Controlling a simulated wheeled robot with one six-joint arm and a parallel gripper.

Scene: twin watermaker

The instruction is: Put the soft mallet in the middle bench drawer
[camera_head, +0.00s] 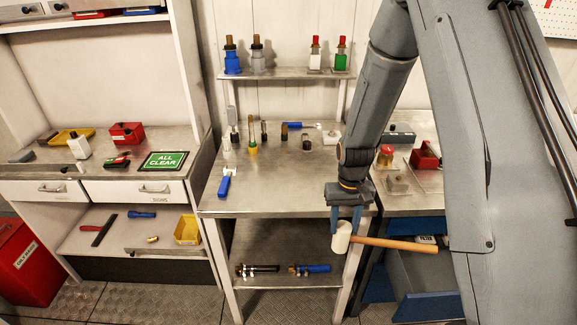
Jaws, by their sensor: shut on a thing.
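My gripper (345,219) has blue fingers pointing down and is shut on the soft mallet. The soft mallet has a white head (341,238) and a wooden handle (395,244) that reaches to the right, roughly level. It hangs just in front of the right end of the middle metal bench (290,197), below its top. Grey and blue drawer-like parts (424,268) show under the right bench, partly hidden by the mallet handle and my arm. I cannot tell which is the middle drawer or how far it is open.
Bottles and tools stand on the middle bench, with two tools (310,268) on its lower shelf. The left cabinet has two white drawers (135,190), apparently shut. A red bin (30,262) stands at lower left. My arm hides much of the right side.

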